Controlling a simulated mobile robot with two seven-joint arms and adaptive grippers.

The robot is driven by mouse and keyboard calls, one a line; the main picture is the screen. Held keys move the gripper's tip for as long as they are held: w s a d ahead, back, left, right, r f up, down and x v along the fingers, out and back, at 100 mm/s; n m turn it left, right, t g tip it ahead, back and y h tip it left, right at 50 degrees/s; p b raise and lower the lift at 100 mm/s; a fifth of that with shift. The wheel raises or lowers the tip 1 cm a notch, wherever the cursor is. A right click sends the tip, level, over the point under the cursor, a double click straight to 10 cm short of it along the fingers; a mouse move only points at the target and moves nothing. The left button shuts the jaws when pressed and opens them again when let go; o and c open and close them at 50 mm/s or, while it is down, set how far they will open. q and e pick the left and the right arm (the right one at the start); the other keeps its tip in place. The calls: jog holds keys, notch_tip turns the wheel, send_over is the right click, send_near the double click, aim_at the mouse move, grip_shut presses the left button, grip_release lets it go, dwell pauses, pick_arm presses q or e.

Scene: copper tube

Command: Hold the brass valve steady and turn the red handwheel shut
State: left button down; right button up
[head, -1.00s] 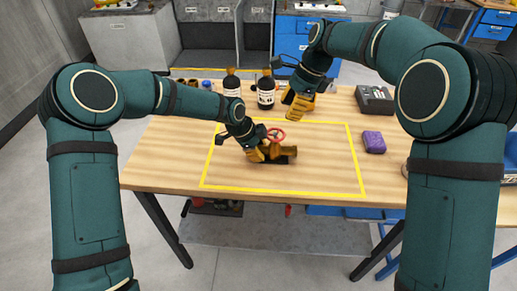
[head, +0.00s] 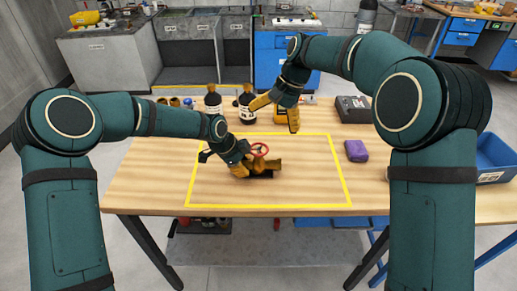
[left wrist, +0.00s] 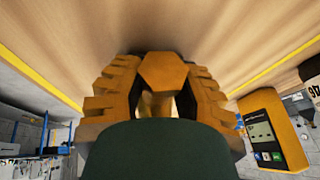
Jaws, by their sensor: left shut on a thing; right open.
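The brass valve (head: 264,165) lies on the wooden table inside the yellow outline, with a dark base or shadow under it. Its red handwheel (head: 259,150) stands on its upper side. My left gripper (head: 243,169) is shut on the left end of the valve. In the left wrist view the fingers (left wrist: 160,105) close on either side of a hexagonal brass end (left wrist: 163,72). My right gripper (head: 278,111) is open and empty, above and behind the handwheel, apart from it.
A yellow meter (head: 281,117) stands near the right gripper. A purple block (head: 356,151) and a dark box (head: 354,109) are at the right. The outlined area's right half is clear.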

aim_at(259, 148)
jog(key=a+f+n, duration=0.1)
jog(key=f+n, duration=0.2)
jog(key=n, duration=0.5)
jog(key=a+f+n, duration=0.1)
jog(key=f+n, duration=0.3)
jog(key=n, duration=0.4)
jog(key=a+f+n, duration=0.1)
jog(key=f+n, duration=0.2)
jog(key=n, duration=0.5)
jog(key=shift+s+a+f+n, duration=0.15)
jog(key=shift+s+a+n, duration=0.15)
jog(key=shift+a+n, duration=0.1)
jog(key=c, duration=1.2)
